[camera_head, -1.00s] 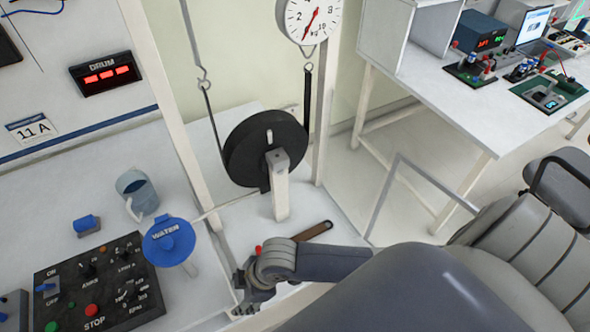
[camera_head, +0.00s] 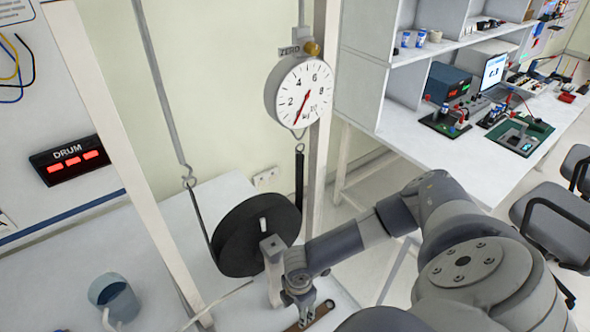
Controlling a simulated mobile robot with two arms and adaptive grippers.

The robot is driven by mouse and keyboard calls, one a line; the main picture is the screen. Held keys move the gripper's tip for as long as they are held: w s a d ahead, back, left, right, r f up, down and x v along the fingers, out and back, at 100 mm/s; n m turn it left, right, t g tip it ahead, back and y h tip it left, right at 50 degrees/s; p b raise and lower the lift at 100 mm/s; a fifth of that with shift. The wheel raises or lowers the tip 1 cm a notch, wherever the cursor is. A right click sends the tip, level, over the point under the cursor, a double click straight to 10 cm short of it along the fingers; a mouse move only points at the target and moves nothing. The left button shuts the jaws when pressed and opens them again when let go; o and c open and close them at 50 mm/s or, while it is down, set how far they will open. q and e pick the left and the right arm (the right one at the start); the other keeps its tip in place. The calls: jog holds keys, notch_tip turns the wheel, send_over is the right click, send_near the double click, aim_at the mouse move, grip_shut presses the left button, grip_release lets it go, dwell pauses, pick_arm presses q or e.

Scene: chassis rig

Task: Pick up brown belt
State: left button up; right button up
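The brown belt (camera_head: 322,312) lies on the white rig base at the bottom of the head view, partly hidden by my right gripper. My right gripper (camera_head: 301,312) points down over the belt, beside the post in front of the drum. Its fingers are small and partly cut off by the view, so I cannot tell whether they are open or touch the belt. A black drum wheel (camera_head: 245,238) stands just behind, with a dark belt around it hanging from hooks. My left gripper is not in view.
A dial scale (camera_head: 303,92) hangs above the drum between white uprights. A blue-grey mug (camera_head: 113,297) stands on the table at lower left. A drum counter (camera_head: 70,160) is on the left panel. A workbench (camera_head: 420,140) and chairs (camera_head: 555,215) are at right.

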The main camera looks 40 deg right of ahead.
jog(key=f, duration=0.3)
jog(key=shift+s+a+f, duration=0.1)
jog(key=shift+s+f, duration=0.15)
jog(key=shift+f, duration=0.4)
jog(key=f, duration=0.4)
jog(key=shift+s+f+p, duration=0.2)
jog(key=shift+s+p, duration=0.15)
jog(key=shift+f, duration=0.1)
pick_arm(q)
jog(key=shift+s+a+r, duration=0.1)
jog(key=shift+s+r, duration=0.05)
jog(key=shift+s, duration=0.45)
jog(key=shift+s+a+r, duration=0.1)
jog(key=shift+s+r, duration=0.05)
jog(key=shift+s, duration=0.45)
pick_arm(e)
grip_shut()
